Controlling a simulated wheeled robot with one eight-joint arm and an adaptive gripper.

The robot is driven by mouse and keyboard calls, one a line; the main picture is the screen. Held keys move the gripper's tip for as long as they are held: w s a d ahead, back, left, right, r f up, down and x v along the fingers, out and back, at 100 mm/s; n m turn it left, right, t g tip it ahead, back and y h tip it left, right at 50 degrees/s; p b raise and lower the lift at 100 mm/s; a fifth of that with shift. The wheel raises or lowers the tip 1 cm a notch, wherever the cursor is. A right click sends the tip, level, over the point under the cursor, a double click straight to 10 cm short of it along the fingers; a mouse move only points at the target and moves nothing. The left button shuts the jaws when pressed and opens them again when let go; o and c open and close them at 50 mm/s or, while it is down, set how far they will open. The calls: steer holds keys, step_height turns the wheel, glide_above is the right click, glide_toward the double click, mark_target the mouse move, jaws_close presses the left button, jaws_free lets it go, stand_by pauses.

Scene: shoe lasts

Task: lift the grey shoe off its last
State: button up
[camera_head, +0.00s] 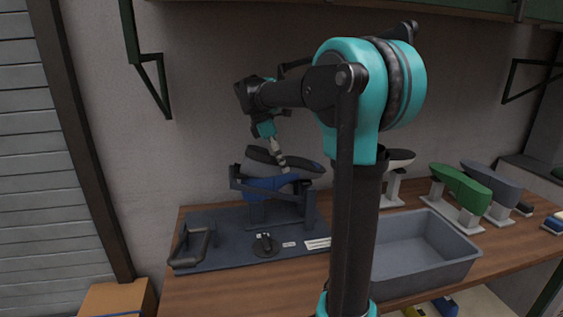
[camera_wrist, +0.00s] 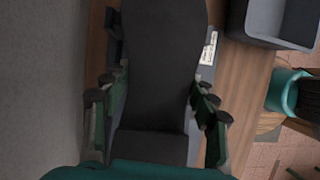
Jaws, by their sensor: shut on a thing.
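The grey shoe (camera_head: 258,156) lies sole up over a blue body (camera_head: 268,187), which looks like its last, in a dark cradle (camera_head: 240,180) on the bench. From the head view I cannot tell whether shoe and blue body touch. My gripper (camera_head: 280,160) comes down on the shoe from above. In the wrist view the shoe's dark sole (camera_wrist: 155,70) fills the middle, with my gripper's fingers (camera_wrist: 155,112) closed against both sides. The shoe's underside is hidden there.
The cradle stands on a dark base plate (camera_head: 222,243) with a handle (camera_head: 190,247) and a black knob (camera_head: 265,245). A grey bin (camera_head: 440,265) stands to the right. Behind it are a green shoe (camera_head: 460,185), another grey shoe (camera_head: 490,178) and a dark-soled white one (camera_head: 398,158). A wall is close behind.

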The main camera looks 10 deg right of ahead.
steer(key=shift+o, duration=0.2)
step_height(320, 180, up, 15)
stand_by(1.6)
stand_by(0.4)
